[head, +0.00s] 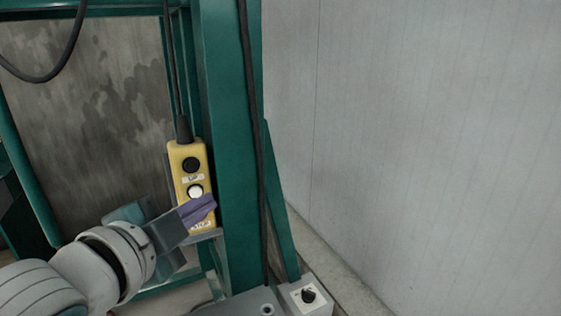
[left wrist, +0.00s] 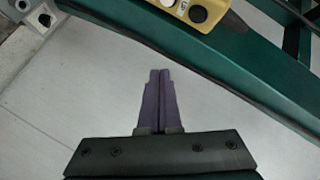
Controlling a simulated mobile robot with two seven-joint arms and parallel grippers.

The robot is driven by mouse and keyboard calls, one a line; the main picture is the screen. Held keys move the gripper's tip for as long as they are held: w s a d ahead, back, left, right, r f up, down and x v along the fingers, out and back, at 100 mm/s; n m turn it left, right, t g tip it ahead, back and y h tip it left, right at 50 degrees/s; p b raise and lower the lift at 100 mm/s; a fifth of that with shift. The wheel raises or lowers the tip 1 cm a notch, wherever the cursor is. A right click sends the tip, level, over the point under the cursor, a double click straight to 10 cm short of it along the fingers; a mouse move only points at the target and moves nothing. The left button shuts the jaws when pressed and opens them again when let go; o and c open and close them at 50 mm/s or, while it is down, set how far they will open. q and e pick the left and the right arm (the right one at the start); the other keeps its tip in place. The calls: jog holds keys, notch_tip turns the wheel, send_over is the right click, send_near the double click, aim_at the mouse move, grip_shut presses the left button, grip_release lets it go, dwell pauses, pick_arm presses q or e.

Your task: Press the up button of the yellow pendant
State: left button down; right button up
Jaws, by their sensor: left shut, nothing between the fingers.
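The yellow pendant (head: 191,158) hangs upright by its black cable against the green post in the head view. It has a black button (head: 190,164) above and a white button (head: 196,191) below, each with a small label under it. My left gripper (head: 212,203) is shut and empty. Its purple fingertips overlap the pendant's lower part, just below the white button; whether they touch it cannot be told. In the left wrist view the shut fingers (left wrist: 158,76) point toward the top, and part of the pendant (left wrist: 213,10) shows at the top edge. My right gripper is not in view.
A green steel post (head: 230,130) stands right behind the pendant, with a black cable running down it. A grey box with a black knob (head: 309,295) sits at the bottom. A pale wall (head: 420,130) fills the right side, with nothing in front of it.

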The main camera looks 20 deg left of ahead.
aim_at(197, 169)
pick_arm(q)
jog(key=shift+w+a, duration=0.1)
jog(key=shift+w+a+b, duration=0.65)
jog(key=shift+w+a, duration=0.75)
jog(key=shift+a, duration=0.2)
jog(key=shift+w+a+b, duration=0.65)
jog(key=shift+w+a, duration=0.75)
jog(key=shift+a, duration=0.2)
jog(key=shift+a, duration=0.1)
jog(key=shift+w+a, duration=0.2)
jog(key=shift+w, duration=0.05)
jog(key=shift+w+a, duration=0.4)
jog(key=shift+a, duration=0.1)
dwell(0.6)
jog(key=shift+d, duration=0.1)
dwell(0.4)
jog(key=shift+s+d+p, duration=0.4)
jog(key=shift+s+d, duration=0.3)
